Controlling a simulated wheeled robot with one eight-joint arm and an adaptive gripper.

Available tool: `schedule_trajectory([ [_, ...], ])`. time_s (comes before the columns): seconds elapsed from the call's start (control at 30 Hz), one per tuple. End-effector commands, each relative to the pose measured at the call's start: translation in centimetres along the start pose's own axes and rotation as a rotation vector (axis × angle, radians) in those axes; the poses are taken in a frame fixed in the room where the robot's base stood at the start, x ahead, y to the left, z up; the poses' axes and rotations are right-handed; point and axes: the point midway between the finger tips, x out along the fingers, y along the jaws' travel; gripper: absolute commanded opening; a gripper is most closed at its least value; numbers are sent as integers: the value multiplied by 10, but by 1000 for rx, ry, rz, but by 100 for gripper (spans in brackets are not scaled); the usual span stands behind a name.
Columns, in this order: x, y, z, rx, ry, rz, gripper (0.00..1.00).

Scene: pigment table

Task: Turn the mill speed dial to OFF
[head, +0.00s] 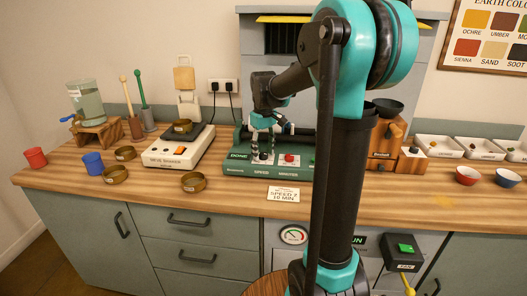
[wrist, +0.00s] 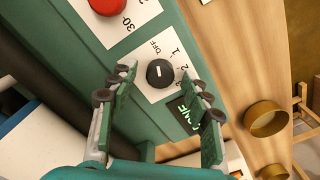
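The mill's speed dial (wrist: 160,73) is a round black knob with a short white mark, on a white plate lettered OFF, 1 and 2. I cannot tell surely which label the mark points to. My gripper (wrist: 163,80) is open, with one finger on each side of the dial and gaps visible. I cannot tell whether its tips reach the dial's height. In the head view my gripper (head: 264,146) comes down over the SPEED end of the green mill panel (head: 240,169), and the black dial (head: 263,156) shows just below it.
A red minutes knob (head: 289,158) is close beside the dial on the same panel. A lit DONE sign (head: 239,155) is on its other side. A sieve shaker (head: 168,158) stands left, with brass sieves (head: 194,182) around it. A card (head: 283,194) lies in front.

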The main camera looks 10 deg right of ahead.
Motion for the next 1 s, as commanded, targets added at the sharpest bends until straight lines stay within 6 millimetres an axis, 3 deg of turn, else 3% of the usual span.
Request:
schedule_trajectory([
  [0.23, -2, 0, 0, 0, 0, 0, 49],
  [0.37, -13, 0, 0, 0, 0, 0, 49],
  [0.8, -96, 0, 0, 0, 0, 0, 49],
  [1.0, -116, 0, 0, 0, 0, 0, 49],
])
